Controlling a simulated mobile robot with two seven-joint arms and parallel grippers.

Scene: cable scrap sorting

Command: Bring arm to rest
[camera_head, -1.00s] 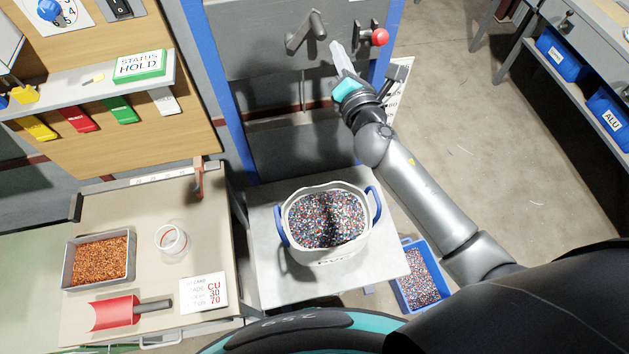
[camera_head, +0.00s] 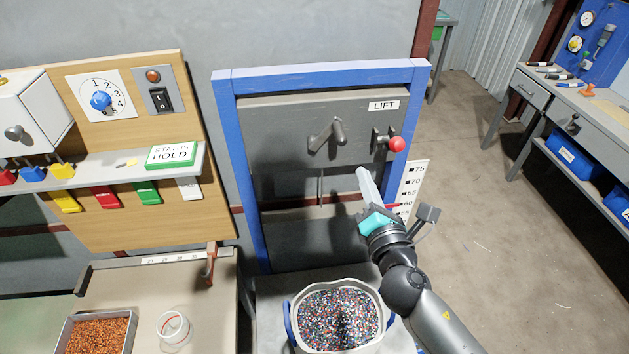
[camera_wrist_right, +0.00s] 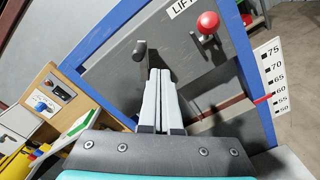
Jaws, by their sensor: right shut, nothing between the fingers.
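My right gripper (camera_head: 364,178) is in front of the grey lift panel (camera_head: 285,120), below the crank handle (camera_head: 326,137) and the red-knobbed lever (camera_head: 396,144). Its fingers are together with nothing between them, and they also show closed in the right wrist view (camera_wrist_right: 160,85). In the head view the fingers are apart from the handle and the lever. The right arm reaches in from the lower right. My left gripper is not in view.
A tub of mixed granules (camera_head: 289,308) stands below the panel, under my right arm. A copper tray (camera_head: 66,332) and a clear cup (camera_head: 174,327) are on the bench at left. A workbench (camera_head: 547,101) stands at right, with open floor before it.

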